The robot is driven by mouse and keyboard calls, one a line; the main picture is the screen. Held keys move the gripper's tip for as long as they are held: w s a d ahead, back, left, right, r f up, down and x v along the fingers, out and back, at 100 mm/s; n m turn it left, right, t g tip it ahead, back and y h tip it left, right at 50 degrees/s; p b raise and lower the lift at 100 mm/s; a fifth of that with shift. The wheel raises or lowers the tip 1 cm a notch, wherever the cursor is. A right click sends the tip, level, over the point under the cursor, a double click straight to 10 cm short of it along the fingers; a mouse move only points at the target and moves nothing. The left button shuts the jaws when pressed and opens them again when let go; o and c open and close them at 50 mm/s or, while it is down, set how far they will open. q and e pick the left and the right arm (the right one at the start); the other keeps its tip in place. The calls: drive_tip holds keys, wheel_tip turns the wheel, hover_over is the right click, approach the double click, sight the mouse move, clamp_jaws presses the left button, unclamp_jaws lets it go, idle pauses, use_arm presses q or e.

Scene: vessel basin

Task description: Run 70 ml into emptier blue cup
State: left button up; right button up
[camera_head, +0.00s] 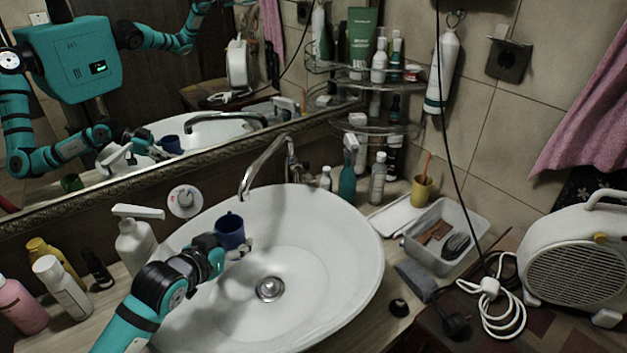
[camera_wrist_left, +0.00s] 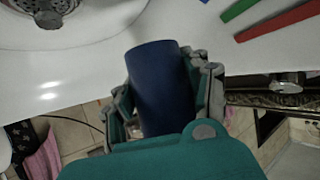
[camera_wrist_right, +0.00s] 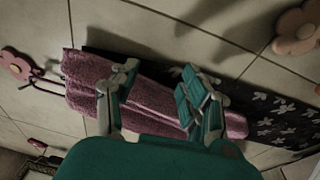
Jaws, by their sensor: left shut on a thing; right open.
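A blue cup (camera_head: 230,232) is upright over the white basin (camera_head: 345,275), a little below and left of the spout end of the faucet (camera_head: 262,165). My left gripper (camera_head: 236,252) is shut on this cup; in the left wrist view the cup (camera_wrist_left: 162,88) sits between the fingers. I cannot see how much liquid the cup holds. No water stream shows at the spout. Its reflection (camera_head: 171,144) shows in the mirror; no second blue cup is clearly in view. My right gripper (camera_wrist_right: 160,95) is open and empty, with a pink towel (camera_wrist_right: 150,112) behind it.
A white pump bottle (camera_head: 136,243) and several other bottles stand left of the basin. A green bottle (camera_head: 347,182), a yellow cup (camera_head: 421,190) and a grey tray (camera_head: 412,246) are at the right. A white heater (camera_head: 575,262) stands at far right. The basin's drain (camera_head: 269,289) is clear.

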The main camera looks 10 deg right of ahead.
drive_tip(key=w+a+n+t, duration=0.3)
drive_tip(key=w+a+n, duration=0.4)
drive_tip(key=w+a+f+m+t+y, duration=0.15)
drive_tip(key=w+f+y, duration=0.4)
drive_tip(key=f, duration=0.55)
drive_tip(key=m+t+y, duration=0.2)
drive_tip(key=m+y, duration=0.1)
drive_tip(key=y, duration=1.2)
approach(314, 180)
drive_tip(key=d+r, duration=0.4)
drive_tip(key=r, duration=0.7)
drive_tip(key=a+f+m+g, duration=0.35)
drive_tip(key=f+m, duration=0.25)
drive_tip(key=f, duration=0.2)
drive_tip(key=shift+n+h, duration=0.25)
drive_tip(key=shift+h, duration=0.3)
drive_tip(key=x, duration=1)
drive_tip(key=shift+w+a+r, duration=0.1)
drive_tip(key=shift+w+a, duration=0.25)
drive_tip(key=shift+a, duration=0.15)
